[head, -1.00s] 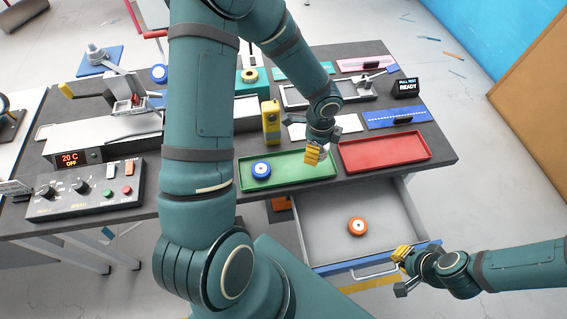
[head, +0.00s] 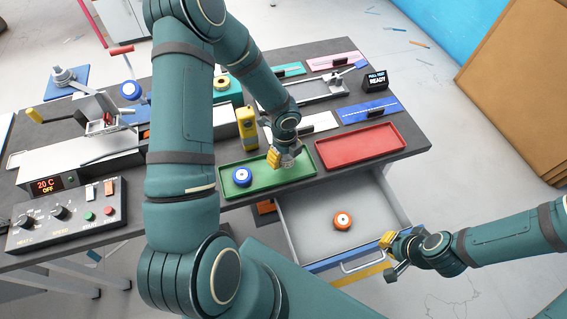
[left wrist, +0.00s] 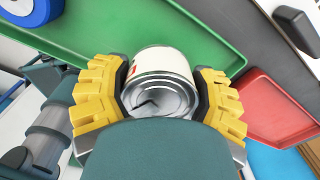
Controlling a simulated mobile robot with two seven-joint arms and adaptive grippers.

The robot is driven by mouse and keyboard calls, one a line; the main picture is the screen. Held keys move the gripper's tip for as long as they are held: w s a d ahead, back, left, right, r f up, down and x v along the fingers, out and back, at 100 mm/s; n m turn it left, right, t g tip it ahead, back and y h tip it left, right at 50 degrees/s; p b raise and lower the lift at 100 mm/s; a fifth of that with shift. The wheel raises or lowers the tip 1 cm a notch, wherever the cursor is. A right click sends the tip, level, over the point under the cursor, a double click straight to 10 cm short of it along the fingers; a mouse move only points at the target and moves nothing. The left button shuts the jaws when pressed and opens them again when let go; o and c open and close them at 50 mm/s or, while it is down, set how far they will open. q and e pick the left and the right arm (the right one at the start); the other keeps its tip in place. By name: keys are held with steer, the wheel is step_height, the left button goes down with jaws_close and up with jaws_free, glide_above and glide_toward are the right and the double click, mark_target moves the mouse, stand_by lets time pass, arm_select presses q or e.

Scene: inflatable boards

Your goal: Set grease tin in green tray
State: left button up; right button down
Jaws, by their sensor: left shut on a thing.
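My left gripper (head: 283,158) is shut on the grease tin (left wrist: 160,80), a pale, round metal can with a ringed silver end. The tin sits between the yellow finger pads, and its lower part is hidden by my gripper. The tin is at the right half of the green tray (head: 265,184), which also shows in the left wrist view (left wrist: 95,40). I cannot tell whether the tin touches the tray floor. My right gripper (head: 389,257) is open and empty near the drawer front.
A blue roll (head: 241,177) lies in the green tray's left end. The red tray (head: 358,146) is to the right and empty. A yellow device (head: 247,128) stands behind the green tray.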

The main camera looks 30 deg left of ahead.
mark_target(284, 163)
arm_select(q)
step_height(284, 163, down, 3)
steer(key=shift+f+b, duration=0.1)
steer(key=shift+b, duration=0.2)
steer(key=shift+f, duration=0.2)
steer(key=shift+f, duration=0.15)
steer(key=o, duration=1.3)
